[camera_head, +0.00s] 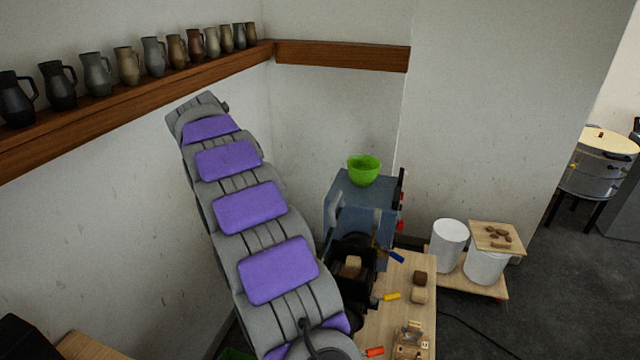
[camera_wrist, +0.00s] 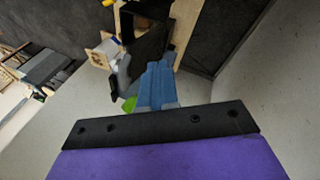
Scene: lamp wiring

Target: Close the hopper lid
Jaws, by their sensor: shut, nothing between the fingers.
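A black open-topped box (camera_head: 341,264), which may be the hopper, stands in front of a blue-grey machine (camera_head: 340,222). A tan block (camera_head: 351,267) shows inside its opening. I cannot tell for sure which part is the lid. A green bowl (camera_head: 364,171) sits on top of the machine. The wrist view shows the black box (camera_wrist: 152,38), blue machine parts (camera_wrist: 158,88) and a sliver of the green bowl (camera_wrist: 130,103). My grey and purple arm rises left of the machine, apart from the box in the picture. I cannot make out my gripper's fingers in either view.
A wooden bench (camera_head: 376,318) holds brown blocks (camera_head: 419,278), coloured-handled tools (camera_head: 391,297) and a small wooden holder (camera_head: 410,342). White bins (camera_head: 449,245) stand to the right. A wall shelf (camera_head: 130,92) with several jugs runs behind my arm. The dark floor (camera_head: 560,270) is open at right.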

